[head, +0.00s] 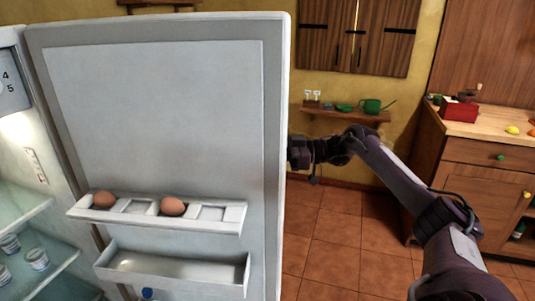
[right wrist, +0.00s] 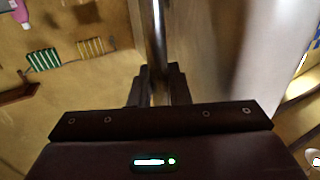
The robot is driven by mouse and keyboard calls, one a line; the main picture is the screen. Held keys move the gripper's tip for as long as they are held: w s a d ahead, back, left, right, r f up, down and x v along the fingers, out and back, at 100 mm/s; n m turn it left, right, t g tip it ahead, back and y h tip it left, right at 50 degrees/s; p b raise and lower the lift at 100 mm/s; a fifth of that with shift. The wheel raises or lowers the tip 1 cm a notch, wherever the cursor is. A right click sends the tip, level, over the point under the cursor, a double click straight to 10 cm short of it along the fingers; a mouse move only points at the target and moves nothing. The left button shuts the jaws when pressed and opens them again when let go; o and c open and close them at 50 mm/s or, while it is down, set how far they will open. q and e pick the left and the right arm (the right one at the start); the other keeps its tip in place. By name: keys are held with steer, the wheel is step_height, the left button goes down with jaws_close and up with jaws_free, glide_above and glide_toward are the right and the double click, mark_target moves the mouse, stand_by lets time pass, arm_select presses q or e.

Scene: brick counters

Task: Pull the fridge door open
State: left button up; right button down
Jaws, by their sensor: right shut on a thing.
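The white fridge door (head: 160,110) stands swung open in the head view, its inner side facing me. The lit fridge interior (head: 30,190) shows at the left edge. In the right wrist view my right gripper (right wrist: 159,80) is shut on the shiny vertical door handle (right wrist: 156,35), beside the door's pale outer face (right wrist: 225,50). In the head view my right arm reaches around the door's free edge, and the gripper's fingers and the handle are hidden behind the door. My left gripper is in neither view.
The door carries an egg rack (head: 155,212) with two eggs and a lower bin (head: 170,268). Glass shelves (head: 45,272) with small jars are inside the fridge. A wooden counter (head: 480,127) stands at the right. Tiled floor (head: 340,235) is clear between door and counter.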

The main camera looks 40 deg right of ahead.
steer(key=c, duration=1.5)
jaws_free()
steer(key=shift+o, duration=0.2)
